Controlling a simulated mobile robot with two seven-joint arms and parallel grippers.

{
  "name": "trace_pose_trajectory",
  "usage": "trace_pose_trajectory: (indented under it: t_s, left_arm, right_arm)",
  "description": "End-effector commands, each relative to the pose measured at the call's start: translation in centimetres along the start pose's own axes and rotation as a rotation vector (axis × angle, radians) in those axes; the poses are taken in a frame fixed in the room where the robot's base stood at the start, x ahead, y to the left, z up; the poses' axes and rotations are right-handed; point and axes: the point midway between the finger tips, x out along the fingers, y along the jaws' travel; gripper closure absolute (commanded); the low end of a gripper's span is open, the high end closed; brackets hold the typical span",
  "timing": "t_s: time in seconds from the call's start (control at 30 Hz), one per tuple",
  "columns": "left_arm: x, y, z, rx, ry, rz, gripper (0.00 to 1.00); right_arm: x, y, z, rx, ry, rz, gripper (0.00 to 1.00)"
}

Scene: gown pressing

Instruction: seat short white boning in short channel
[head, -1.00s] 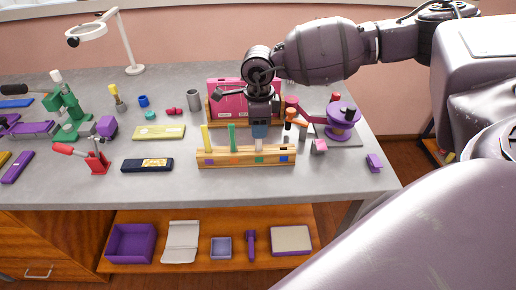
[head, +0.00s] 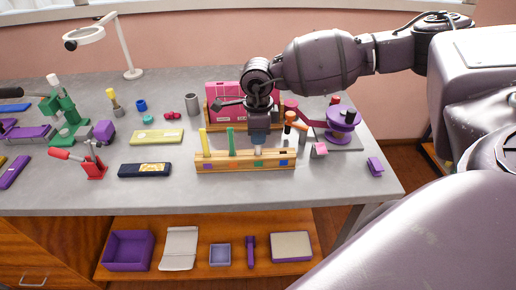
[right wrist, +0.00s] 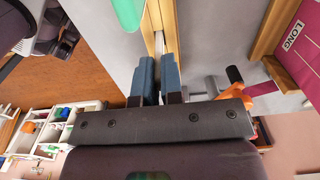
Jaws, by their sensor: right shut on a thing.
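The wooden boning rack (head: 218,166) stands near the front of the table, with coloured squares along its front face. A yellow strip (head: 205,142) and a green strip (head: 231,141) stand upright in its left part. My right gripper (head: 259,143) points down over the rack's right part, shut on the short white boning (head: 258,151). The boning stands upright, its lower end at the rack's top; how deep it sits is hidden. In the right wrist view the pale boning (right wrist: 159,43) shows between the blue fingers (right wrist: 157,75). My left gripper is not in view.
A pink board holder (head: 226,93) stands close behind the rack. A purple spool stand (head: 342,125) and orange-handled tool (head: 296,121) are to the right. A dark navy case (head: 145,170) lies to the left. The table front before the rack is clear.

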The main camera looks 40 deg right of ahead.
Motion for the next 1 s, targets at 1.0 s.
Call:
trace_pose_trajectory:
  t_s: [1.0]
  left_arm:
    - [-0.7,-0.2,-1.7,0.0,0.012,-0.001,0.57]
  right_arm:
    - [-2.7,0.0,0.0,0.0,-0.001,-0.001,1.0]
